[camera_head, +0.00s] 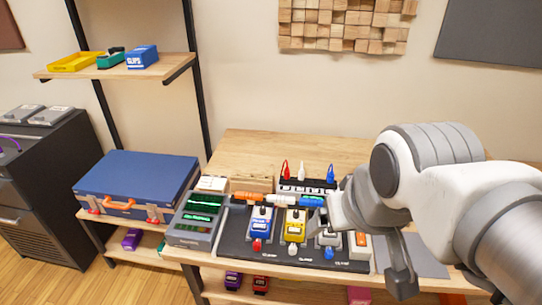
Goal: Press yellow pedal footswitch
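The yellow pedal (295,225) sits on a dark pedalboard (235,243) on the wooden bench, in the middle of a row. A blue pedal (262,222) stands close on its left and a light grey pedal (327,238) on its right. The yellow pedal's footswitch is too small to make out clearly. My gripper (337,213) is over the right part of the pedalboard, just right of the yellow pedal, and partly covers the grey pedal. Its fingers are hard to make out, so I cannot tell whether they are open or touching anything.
A grey device with green displays (195,220) stands left of the pedalboard. Red, white and blue plugs rise from a black strip (306,186) behind the pedals. A blue case (138,182) lies at left. The bench (250,148) is clear at the back.

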